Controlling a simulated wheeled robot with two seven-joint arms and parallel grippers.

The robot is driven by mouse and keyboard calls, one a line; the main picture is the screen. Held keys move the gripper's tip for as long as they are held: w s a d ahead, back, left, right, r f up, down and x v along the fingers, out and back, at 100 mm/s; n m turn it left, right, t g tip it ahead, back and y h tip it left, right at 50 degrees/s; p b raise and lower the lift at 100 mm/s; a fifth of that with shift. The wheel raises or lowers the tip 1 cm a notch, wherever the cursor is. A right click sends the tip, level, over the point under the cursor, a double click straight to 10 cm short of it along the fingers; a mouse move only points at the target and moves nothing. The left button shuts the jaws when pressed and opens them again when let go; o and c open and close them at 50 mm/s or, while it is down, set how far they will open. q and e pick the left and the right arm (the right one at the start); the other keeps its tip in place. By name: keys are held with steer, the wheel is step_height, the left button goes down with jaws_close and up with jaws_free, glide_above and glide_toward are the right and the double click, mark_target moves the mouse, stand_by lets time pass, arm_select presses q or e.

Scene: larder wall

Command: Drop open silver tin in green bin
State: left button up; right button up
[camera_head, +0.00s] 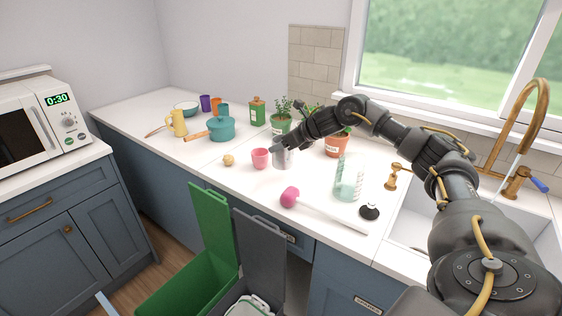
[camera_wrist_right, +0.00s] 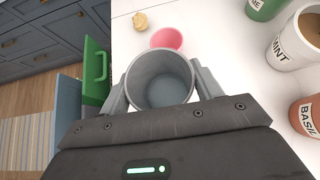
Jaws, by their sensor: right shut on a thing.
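The lid also shows in the wrist view (camera_wrist_right: 95,72). My left gripper is out of view.
A grey bin (camera_head: 262,255) with its lid up stands right of the green one. Near the tin are a pink cup (camera_head: 260,158), a tan lump (camera_head: 228,160), a basil pot (camera_head: 336,147) and a pink-ended item (camera_head: 289,197). A clear bottle (camera_head: 348,178) stands near the sink.

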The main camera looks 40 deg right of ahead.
mark_target(281, 155)
steer(key=shift+w+d+f+b, duration=0.15)
steer(key=shift+w+f+b, duration=0.05)
steer(key=shift+w+f, duration=0.3)
steer(key=shift+w+d+f+b, duration=0.15)
steer(key=shift+w+f, duration=0.2)
steer(key=shift+f, duration=0.15)
steer(key=shift+w+f+b, duration=0.15)
steer(key=shift+f+b, duration=0.2)
steer(key=shift+f, duration=0.05)
step_height(281, 155, down, 2)
steer(key=shift+d+f+b, duration=0.1)
steer(key=shift+f+b, duration=0.15)
steer(key=shift+b, duration=0.85)
steer(key=shift+f+b, duration=0.3)
steer(key=shift+f, duration=0.05)
steer(key=shift+r, duration=0.2)
steer(key=shift+f, duration=0.2)
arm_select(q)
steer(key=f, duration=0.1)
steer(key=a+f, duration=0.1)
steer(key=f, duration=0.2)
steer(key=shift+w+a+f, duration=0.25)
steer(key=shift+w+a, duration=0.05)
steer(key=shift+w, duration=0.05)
arm_select(e)
steer(key=o, duration=1)
